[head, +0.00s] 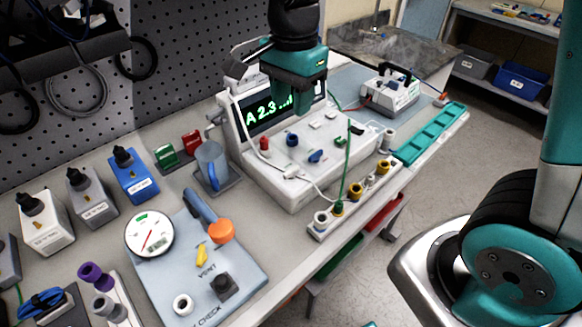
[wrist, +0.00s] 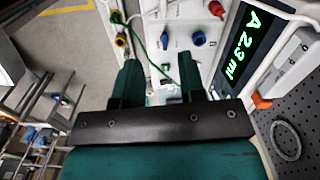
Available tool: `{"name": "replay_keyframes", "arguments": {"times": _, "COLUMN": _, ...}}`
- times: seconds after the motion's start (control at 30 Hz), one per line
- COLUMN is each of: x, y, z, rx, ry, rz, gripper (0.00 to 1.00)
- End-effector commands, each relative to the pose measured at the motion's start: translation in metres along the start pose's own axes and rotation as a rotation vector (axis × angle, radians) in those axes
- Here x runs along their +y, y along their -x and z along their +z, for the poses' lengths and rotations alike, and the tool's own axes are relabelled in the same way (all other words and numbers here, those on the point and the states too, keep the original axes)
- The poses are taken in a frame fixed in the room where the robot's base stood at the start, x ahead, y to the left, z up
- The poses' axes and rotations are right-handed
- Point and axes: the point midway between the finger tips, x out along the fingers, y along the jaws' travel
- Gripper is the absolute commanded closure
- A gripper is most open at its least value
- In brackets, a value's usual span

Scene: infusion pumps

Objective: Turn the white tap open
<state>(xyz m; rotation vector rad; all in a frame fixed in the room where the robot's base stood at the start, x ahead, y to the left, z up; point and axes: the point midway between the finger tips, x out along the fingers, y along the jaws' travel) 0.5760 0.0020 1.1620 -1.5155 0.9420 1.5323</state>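The pump unit is a white sloped box (head: 275,180) with a green-lit display reading about A 2.3 (head: 268,115). On its face are a red knob (head: 265,143), a blue knob (head: 292,140) and a blue tap (head: 315,156). A small white fitting with a clear tube (head: 292,173), perhaps the white tap, sits near the front edge; its setting is too small to tell. My gripper (head: 300,110) hangs above the unit, fingers down. In the wrist view my gripper (wrist: 160,78) has its fingers apart. No white tap shows clearly between them.
A green line (head: 347,165) rises close to the unit's right side. A strip of yellow and white ports (head: 355,190) runs along the front. A jug (head: 211,165) and a gauge panel (head: 200,260) stand to the left, a pegboard behind.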

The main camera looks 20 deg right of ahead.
Motion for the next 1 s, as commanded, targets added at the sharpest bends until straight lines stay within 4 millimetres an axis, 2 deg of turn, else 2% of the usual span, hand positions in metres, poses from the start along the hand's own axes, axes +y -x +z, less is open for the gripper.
{"name": "replay_keyframes", "arguments": {"times": 0.1, "x": -0.008, "y": -0.008, "z": -0.007, "rx": 0.018, "ry": -0.113, "rz": 0.012, "gripper": 0.63}}
{"name": "replay_keyframes", "arguments": {"times": 0.27, "x": -0.007, "y": -0.024, "z": -0.008, "rx": 0.021, "ry": -0.136, "rz": 0.018, "gripper": 0.63}}
{"name": "replay_keyframes", "arguments": {"times": 0.8, "x": -0.005, "y": -0.142, "z": -0.010, "rx": 0.019, "ry": -0.132, "rz": 0.018, "gripper": 0.63}}
{"name": "replay_keyframes", "arguments": {"times": 1.0, "x": -0.005, "y": -0.170, "z": -0.011, "rx": 0.020, "ry": -0.131, "rz": 0.015, "gripper": 0.63}}
